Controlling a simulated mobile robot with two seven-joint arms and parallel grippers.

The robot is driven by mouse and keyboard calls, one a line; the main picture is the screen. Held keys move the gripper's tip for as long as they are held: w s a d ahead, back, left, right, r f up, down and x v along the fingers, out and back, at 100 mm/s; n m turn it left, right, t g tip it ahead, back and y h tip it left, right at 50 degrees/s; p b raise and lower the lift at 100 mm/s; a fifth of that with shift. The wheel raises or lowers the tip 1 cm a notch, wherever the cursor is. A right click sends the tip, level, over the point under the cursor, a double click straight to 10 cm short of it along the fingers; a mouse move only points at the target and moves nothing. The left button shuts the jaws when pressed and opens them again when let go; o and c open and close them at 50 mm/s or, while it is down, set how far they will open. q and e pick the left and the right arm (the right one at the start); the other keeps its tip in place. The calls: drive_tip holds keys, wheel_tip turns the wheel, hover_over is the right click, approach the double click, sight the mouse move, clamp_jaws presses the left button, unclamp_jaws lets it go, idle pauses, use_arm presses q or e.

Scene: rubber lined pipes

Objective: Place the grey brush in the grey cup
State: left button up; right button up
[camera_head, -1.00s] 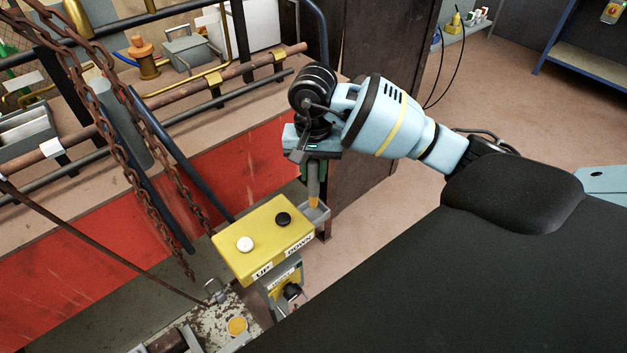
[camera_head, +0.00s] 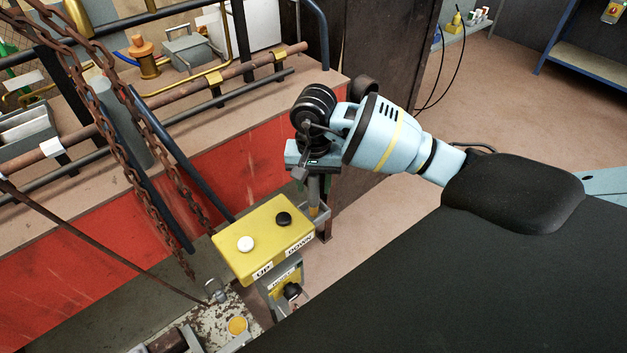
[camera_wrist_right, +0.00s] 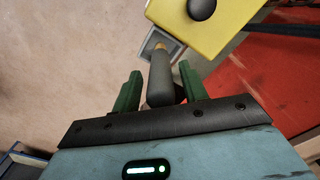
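The grey brush (camera_head: 313,190) hangs upright below my right gripper (camera_head: 314,168), with its yellow-orange tip down. The grey cup (camera_head: 325,217) is a small square box beside the yellow control box. The brush tip is at the cup's mouth, and its lower end overlaps the cup. In the right wrist view the cup (camera_wrist_right: 150,44) shows partly behind the brush. How deep the tip sits is unclear. My left gripper is not in view.
The yellow UP/DOWN box (camera_head: 262,240) stands close to the left of the cup. Rusty chains (camera_head: 110,120) hang at the left. A red-sided bench (camera_head: 210,170) with pipes lies behind. The floor (camera_head: 380,235) to the right is clear.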

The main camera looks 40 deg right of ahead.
drive_tip(key=shift+r, duration=0.5)
wheel_tip(320, 180, up, 11)
drive_tip(key=shift+r, duration=0.2)
idle(0.4)
